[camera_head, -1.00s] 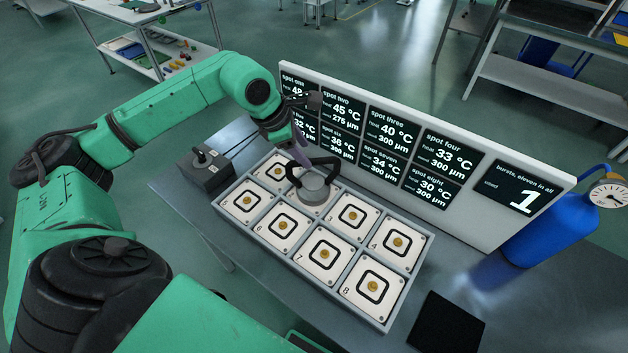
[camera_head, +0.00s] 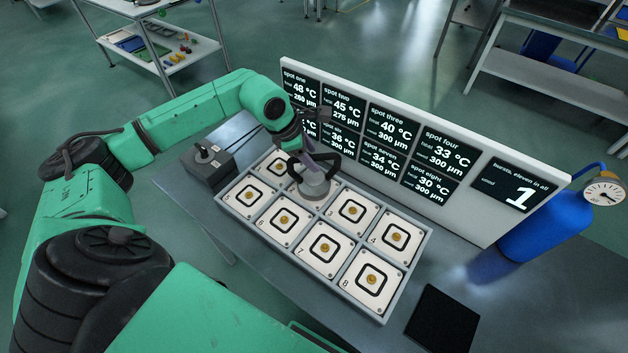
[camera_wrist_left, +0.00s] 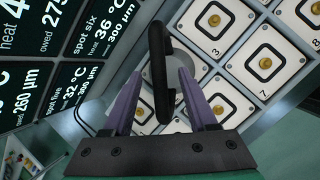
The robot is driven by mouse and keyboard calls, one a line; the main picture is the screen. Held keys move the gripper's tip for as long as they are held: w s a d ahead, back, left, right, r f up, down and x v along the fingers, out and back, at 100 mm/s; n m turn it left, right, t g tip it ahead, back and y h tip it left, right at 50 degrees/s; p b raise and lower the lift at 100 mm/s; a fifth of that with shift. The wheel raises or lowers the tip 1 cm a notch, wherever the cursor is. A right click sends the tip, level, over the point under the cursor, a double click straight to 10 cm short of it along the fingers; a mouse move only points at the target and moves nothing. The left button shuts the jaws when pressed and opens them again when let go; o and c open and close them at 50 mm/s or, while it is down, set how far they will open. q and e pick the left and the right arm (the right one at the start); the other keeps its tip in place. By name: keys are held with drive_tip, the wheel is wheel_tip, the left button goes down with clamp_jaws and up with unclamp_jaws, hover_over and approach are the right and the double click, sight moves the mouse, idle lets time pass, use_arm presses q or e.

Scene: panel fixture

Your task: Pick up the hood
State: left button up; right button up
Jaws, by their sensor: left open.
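The hood (camera_head: 316,188) is a grey round cap with a black loop handle (camera_wrist_left: 162,70). It sits in the tray over the second place of the back row, hiding the tile there. My left gripper (camera_head: 312,166) is open and reaches down to the handle from behind. In the left wrist view its two purple fingers stand on either side of the handle, with a gap visible around the bar; the grey hood body (camera_wrist_left: 192,58) shows behind. My right gripper is not in view.
The grey tray (camera_head: 384,319) holds several numbered tiles with brass centres. A display panel (camera_head: 455,213) stands close behind it. A dark box (camera_head: 212,172) stands at left, a black pad (camera_head: 442,320) at front right, and a blue cylinder with a gauge (camera_head: 548,225) at far right.

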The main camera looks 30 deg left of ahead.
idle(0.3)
use_arm(q)
clamp_jaws()
drive_tip(key=shift+f, duration=0.1)
idle(1.1)
